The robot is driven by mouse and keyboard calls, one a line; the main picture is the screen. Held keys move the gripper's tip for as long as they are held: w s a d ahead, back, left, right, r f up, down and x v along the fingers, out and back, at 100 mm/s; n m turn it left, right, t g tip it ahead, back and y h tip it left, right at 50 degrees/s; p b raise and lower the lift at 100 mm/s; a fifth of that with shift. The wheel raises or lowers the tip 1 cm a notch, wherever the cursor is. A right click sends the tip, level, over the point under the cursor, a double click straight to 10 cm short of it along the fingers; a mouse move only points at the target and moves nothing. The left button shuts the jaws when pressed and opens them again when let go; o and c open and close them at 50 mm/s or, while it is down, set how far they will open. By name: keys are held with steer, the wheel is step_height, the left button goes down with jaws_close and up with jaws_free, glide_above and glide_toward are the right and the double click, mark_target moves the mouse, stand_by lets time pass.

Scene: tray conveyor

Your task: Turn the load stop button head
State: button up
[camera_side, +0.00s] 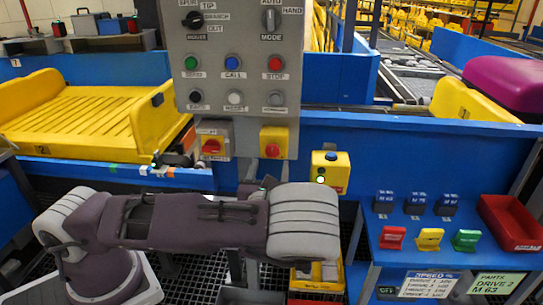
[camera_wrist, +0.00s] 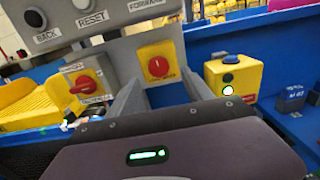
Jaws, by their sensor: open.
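A red round button head (camera_wrist: 158,67) sits on a yellow box on the grey control panel. In the side view it is the red head (camera_side: 272,150) at the panel's lower right. Its small lettering is too blurred to read, so I cannot confirm the load stop name. My gripper (camera_wrist: 162,74) is open, its two grey fingers pointing toward the panel. In the wrist view the head appears between the fingertips, apparently beyond them; I see no contact. In the side view my arm hides the fingers.
A red rotary switch (camera_side: 211,146) on a grey and yellow plate is left of the head. The grey panel (camera_side: 238,120) carries several knobs and buttons above. A blue rail (camera_side: 420,140) runs behind.

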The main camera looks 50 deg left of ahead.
mark_target(272, 153)
steer(key=x, duration=0.6)
steer(key=shift+a, duration=0.15)
jaws_close()
